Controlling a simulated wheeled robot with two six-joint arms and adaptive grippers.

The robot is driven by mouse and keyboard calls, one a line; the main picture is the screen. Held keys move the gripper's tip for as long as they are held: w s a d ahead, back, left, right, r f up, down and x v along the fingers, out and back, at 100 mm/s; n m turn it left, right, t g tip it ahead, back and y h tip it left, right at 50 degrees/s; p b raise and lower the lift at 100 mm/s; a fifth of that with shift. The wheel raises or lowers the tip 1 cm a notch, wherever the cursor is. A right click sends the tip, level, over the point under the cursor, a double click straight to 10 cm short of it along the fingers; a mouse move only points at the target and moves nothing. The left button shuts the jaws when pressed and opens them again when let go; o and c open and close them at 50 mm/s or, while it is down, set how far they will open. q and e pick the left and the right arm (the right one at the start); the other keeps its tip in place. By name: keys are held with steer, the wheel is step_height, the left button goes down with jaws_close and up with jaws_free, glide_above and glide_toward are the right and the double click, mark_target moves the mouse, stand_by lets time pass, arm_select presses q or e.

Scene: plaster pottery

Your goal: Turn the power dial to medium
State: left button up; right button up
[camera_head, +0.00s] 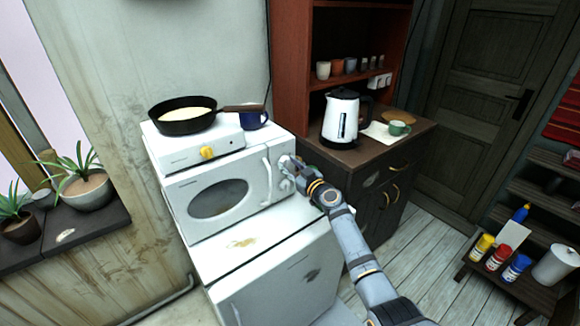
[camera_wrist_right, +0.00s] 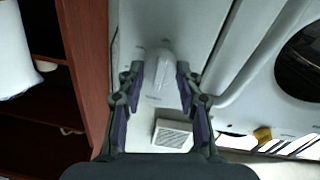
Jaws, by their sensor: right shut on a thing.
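The white microwave (camera_head: 222,190) stands on a white cabinet, its door shut. My right gripper (camera_head: 292,178) is at the control panel on the right of its front, right of the door handle (camera_head: 267,180). In the right wrist view, my right gripper (camera_wrist_right: 160,85) is shut on a white dial (camera_wrist_right: 159,68), one finger on each side. The dial's markings and setting are too blurred to read. A square slatted part (camera_wrist_right: 172,133) of the panel shows beside the gripped dial. My left gripper is not in view.
A hot plate (camera_head: 195,150) with a yellow knob (camera_head: 207,152) sits on the microwave, bearing a black pan (camera_head: 182,127). A blue mug (camera_head: 253,117) stands beside it. A counter with a white kettle (camera_head: 340,118) and green cup (camera_head: 398,128) stands close to the right.

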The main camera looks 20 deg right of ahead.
steer(key=m, duration=0.5)
steer(key=shift+m+b, duration=0.3)
steer(key=shift+b, duration=0.1)
steer(key=m, duration=0.6)
steer(key=shift+d+g, duration=0.1)
steer(key=shift+g, duration=0.3)
steer(key=m, duration=0.5)
steer(key=shift+y, duration=0.4)
steer(key=m, duration=0.5)
steer(key=shift+d+m+y+p, duration=0.1)
steer(key=shift+m+y+p, duration=0.2)
steer(key=shift+y, duration=0.1)
steer(key=o, duration=1.1)
steer(key=shift+w, duration=0.1)
steer(key=shift+o, duration=0.2)
